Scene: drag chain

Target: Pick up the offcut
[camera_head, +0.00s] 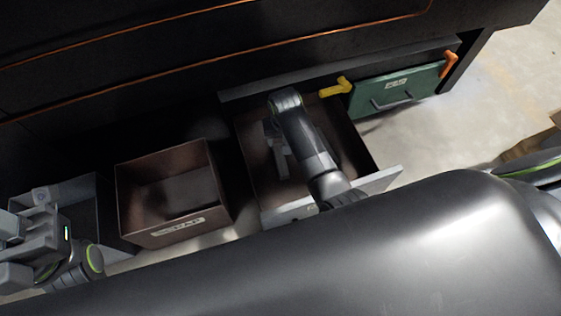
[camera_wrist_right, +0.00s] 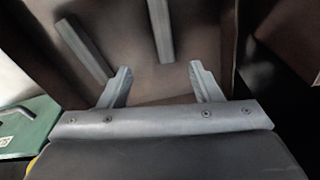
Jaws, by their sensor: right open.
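Two grey bars lie on the brown floor of the open drawer (camera_wrist_right: 135,55) in the right wrist view: a slanted left bar (camera_wrist_right: 84,47) and a more upright right bar (camera_wrist_right: 160,30). I cannot tell which is the offcut. My right gripper (camera_wrist_right: 158,82) is open and empty, its fingertips pointing toward the bars and apart from both. In the head view my right arm reaches over the drawer (camera_head: 352,142) and hides part of its inside; the right gripper (camera_head: 279,150) is over the drawer's left part. My left gripper (camera_head: 28,238) is at the far left; its jaws are unclear.
A brown bin (camera_head: 126,195) with a label stands left of the drawer. A grey bin (camera_head: 88,205) is left of that, by my left gripper. A green box (camera_head: 385,82) with a handle sits behind right, with yellow (camera_head: 337,88) and orange (camera_head: 448,63) parts beside it.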

